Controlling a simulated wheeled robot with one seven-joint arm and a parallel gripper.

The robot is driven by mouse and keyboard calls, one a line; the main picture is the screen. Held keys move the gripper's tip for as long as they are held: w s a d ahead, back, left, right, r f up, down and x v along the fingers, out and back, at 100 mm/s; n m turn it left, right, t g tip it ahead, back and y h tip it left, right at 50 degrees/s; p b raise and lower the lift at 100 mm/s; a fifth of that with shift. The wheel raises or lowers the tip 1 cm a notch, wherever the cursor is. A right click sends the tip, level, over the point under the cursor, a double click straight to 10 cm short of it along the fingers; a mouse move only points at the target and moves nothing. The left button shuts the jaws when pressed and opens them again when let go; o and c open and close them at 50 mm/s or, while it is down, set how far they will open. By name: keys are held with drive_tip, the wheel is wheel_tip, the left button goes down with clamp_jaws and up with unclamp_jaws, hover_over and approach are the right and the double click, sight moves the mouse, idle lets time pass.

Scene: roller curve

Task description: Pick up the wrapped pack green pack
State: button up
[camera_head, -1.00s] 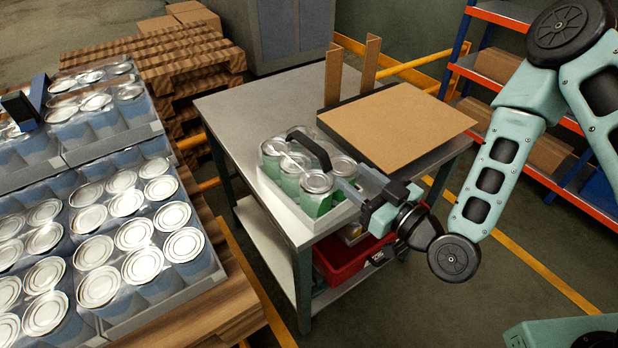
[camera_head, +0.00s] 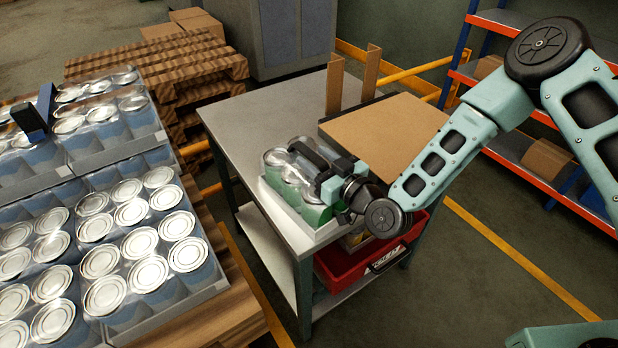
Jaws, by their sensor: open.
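The wrapped green pack (camera_head: 312,215) is a tray of several cans with silver lids and green sides under clear film. It sits upright on the left front part of the grey workbench (camera_head: 243,118). My gripper (camera_head: 308,166) is open and reaches over the pack from the right, with its dark fingers above the lids. The gripper and wrist hide the pack's right side and some of its lids. I cannot tell whether the fingers touch the pack.
A brown board (camera_head: 385,132) lies on the bench behind the pack, near two upright brown posts (camera_head: 334,88). A red crate (camera_head: 350,268) is on the shelf below. Blue-sided wrapped can packs (camera_head: 102,290) fill a pallet at the left. Shelving (camera_head: 520,160) stands at the right.

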drive_tip(key=shift+w+a, duration=0.35)
drive_tip(key=shift+w, duration=0.15)
clamp_jaws()
idle(1.0)
drive_tip(key=shift+r, duration=0.15)
